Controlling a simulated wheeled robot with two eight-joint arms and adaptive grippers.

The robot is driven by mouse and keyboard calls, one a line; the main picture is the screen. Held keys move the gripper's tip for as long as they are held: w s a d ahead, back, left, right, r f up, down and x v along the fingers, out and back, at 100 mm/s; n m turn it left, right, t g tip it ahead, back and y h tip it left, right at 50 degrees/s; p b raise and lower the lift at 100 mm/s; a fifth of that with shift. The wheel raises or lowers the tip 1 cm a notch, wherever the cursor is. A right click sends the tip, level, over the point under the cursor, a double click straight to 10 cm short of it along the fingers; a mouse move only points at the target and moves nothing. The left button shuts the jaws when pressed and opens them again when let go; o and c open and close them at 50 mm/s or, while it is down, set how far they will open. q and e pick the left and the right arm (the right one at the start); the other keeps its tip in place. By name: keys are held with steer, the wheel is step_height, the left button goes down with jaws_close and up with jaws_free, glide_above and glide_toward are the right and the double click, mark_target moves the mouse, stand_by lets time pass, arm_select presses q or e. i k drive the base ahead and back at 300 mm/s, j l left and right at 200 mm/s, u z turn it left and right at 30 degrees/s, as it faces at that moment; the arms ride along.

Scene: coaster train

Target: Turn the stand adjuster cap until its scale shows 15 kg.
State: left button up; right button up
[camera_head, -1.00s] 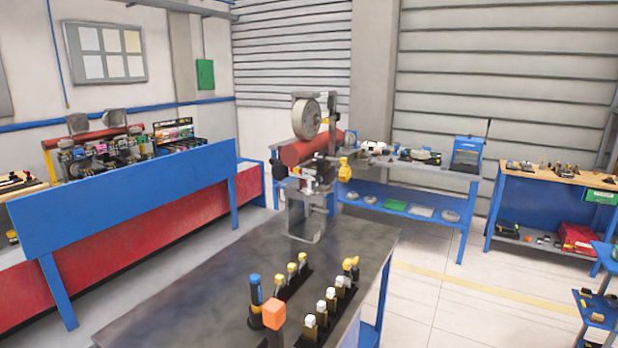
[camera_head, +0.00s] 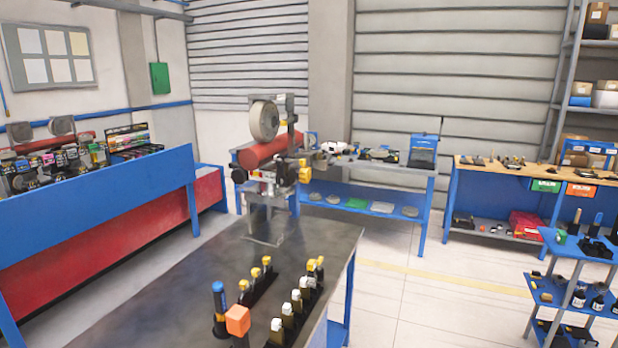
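A grey metal stand (camera_head: 265,215) stands at the far end of the dark-topped table (camera_head: 170,295). It carries a red horizontal cylinder (camera_head: 268,150) with a pale wheel (camera_head: 264,120) above it. I cannot tell which part is the adjuster cap, and no scale can be read at this distance. Neither of my grippers is in view.
Near the table's front stand a blue-topped tool (camera_head: 219,305), an orange block-topped tool (camera_head: 238,320) and rows of yellow-capped (camera_head: 266,262) and white-capped pieces (camera_head: 287,310). A long blue panel (camera_head: 95,215) runs along the left. Open tiled floor lies right of the table.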

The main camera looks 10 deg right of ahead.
mark_target(305, 173)
steer(key=u, duration=0.3)
steer(key=i+l+u, duration=0.1)
steer(key=l+u, duration=0.15)
steer(key=u, duration=0.15)
steer(key=i+l+u, duration=0.1)
steer(key=l+u, duration=0.5)
steer(key=u, duration=0.15)
